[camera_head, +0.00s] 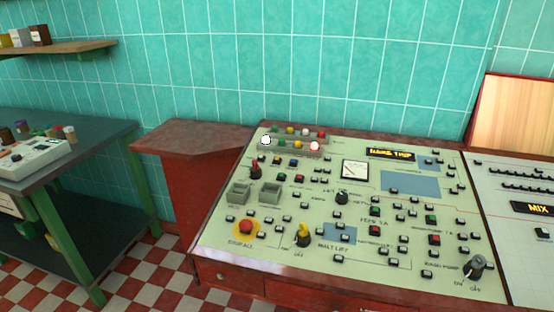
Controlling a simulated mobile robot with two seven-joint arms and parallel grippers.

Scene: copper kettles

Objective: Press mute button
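A pale green control panel (215,240) slopes on a red console in the middle. It carries many small buttons, and I cannot tell which is the mute button because the small labels are unreadable. An amber text display (391,154) is lit at the top. A large red button on a yellow base (246,229) is at the lower left. A yellow switch (303,236) and a dark rotary knob (475,268) are along the bottom. Neither of my grippers shows.
A second panel (500,205) with a lit MIX display adjoins on the right. A red cabinet (190,140) stands left of the console. A dark table (95,140) holds a device (35,155) and small jars. A wall shelf (70,46) hangs above. Checkered floor lies between.

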